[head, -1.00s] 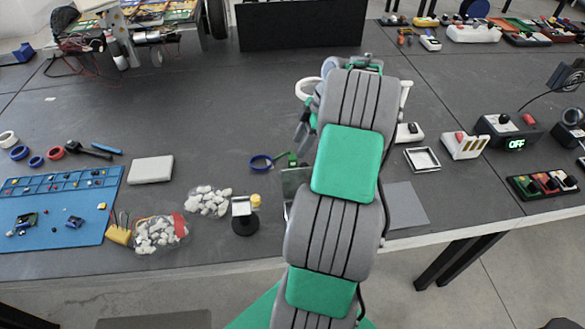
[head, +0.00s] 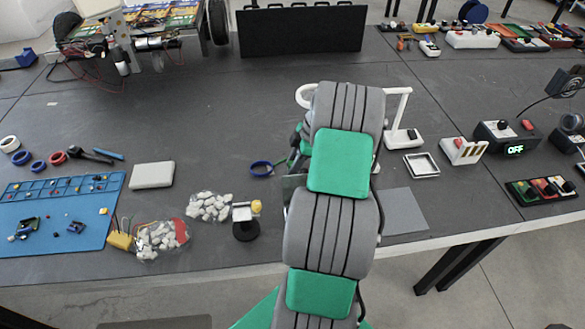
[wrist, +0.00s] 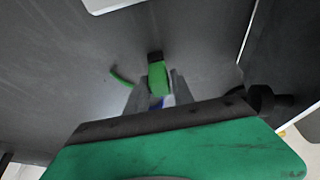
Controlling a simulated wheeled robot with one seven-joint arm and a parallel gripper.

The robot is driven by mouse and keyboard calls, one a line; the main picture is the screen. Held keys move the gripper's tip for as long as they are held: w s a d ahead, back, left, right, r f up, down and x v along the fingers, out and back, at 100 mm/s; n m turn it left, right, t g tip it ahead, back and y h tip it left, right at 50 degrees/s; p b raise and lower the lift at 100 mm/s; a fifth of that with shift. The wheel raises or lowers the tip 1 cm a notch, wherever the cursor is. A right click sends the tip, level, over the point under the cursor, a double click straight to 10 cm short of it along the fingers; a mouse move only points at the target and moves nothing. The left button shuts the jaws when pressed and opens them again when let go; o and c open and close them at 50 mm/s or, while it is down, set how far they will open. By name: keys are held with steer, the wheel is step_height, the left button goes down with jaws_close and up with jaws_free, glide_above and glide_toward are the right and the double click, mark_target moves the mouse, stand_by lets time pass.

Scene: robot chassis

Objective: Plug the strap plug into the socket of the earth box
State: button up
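In the wrist view a green plug (wrist: 158,80) with a black end lies between the two grey fingers of my gripper (wrist: 159,82). The fingers stand apart on either side of it; I cannot tell whether they press on it. A short green cord (wrist: 122,78) curves to the left of the plug, and a bit of blue shows behind it.
Right of my arm are a white stand (head: 400,138), a square metal frame (head: 421,165), a white switch block (head: 464,151) and a black box reading OFF (head: 507,137). At left are a blue parts mat (head: 60,214), a white box (head: 152,175) and bags of white pieces (head: 208,206).

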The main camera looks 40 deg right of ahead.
jaws_close()
stand_by(0.3)
step_height(320, 180, up, 18)
steer(key=p, duration=0.2)
steer(key=s+d+f, duration=0.6)
steer(key=d+f, duration=0.1)
steer(key=d, duration=0.4)
steer(key=shift+s+d+f+p, duration=0.2)
steer(key=shift+s+f+p, duration=0.05)
steer(key=shift+p, duration=0.2)
stand_by(0.4)
